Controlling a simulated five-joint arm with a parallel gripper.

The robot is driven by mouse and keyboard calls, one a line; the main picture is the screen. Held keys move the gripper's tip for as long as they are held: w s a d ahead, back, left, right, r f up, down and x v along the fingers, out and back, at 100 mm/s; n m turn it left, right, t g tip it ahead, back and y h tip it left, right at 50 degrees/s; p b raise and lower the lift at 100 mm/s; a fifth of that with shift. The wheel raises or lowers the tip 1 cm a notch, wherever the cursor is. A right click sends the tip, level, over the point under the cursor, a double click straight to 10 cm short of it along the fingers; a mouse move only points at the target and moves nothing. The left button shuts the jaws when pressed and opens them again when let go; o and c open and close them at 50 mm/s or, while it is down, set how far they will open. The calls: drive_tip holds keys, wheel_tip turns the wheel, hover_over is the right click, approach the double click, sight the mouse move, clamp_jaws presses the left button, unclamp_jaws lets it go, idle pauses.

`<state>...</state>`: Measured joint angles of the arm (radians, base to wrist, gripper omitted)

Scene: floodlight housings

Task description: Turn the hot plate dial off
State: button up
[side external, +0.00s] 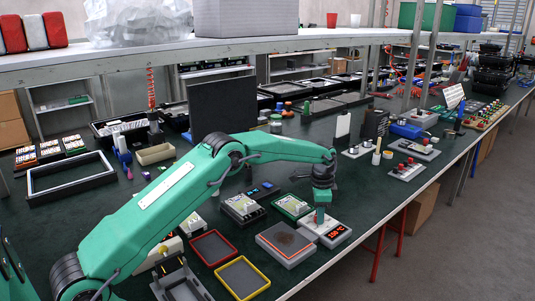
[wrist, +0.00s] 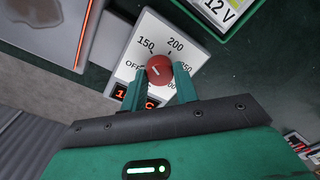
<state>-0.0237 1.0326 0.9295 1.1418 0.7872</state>
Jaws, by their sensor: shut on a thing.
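The hot plate's control panel (wrist: 130,72) is white, with OFF, 150, 200 and further, partly hidden numbers around a red round dial (wrist: 159,69). The dial bears a short white mark slanting toward the lower left, on the OFF side. My gripper (wrist: 158,82) is shut on the dial, one green finger on either side. In the side external view my gripper (side external: 320,213) reaches down onto the panel and hides the dial. The panel's red display (side external: 337,232) reads about 150 °C; in the wrist view a finger partly covers it. The heating plate (side external: 286,241) has a brown patch.
The bench's front edge (side external: 350,243) is close on the right.

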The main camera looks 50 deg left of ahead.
drive_tip(key=n, duration=0.5)
drive_tip(key=shift+d+n, duration=0.15)
drive_tip(key=shift+n, duration=0.15)
drive_tip(key=n, duration=0.5)
drive_tip(key=shift+g, duration=0.3)
drive_tip(key=shift+n, duration=0.3)
drive_tip(key=o, duration=1)
drive_tip(key=shift+c, duration=0.2)
drive_tip(key=shift+w+r, duration=0.1)
drive_tip(key=shift+r, duration=0.45)
wheel_tip(320, 180, up, 6)
drive_tip(key=shift+f, duration=0.1)
drive_tip(key=shift+r, duration=0.45)
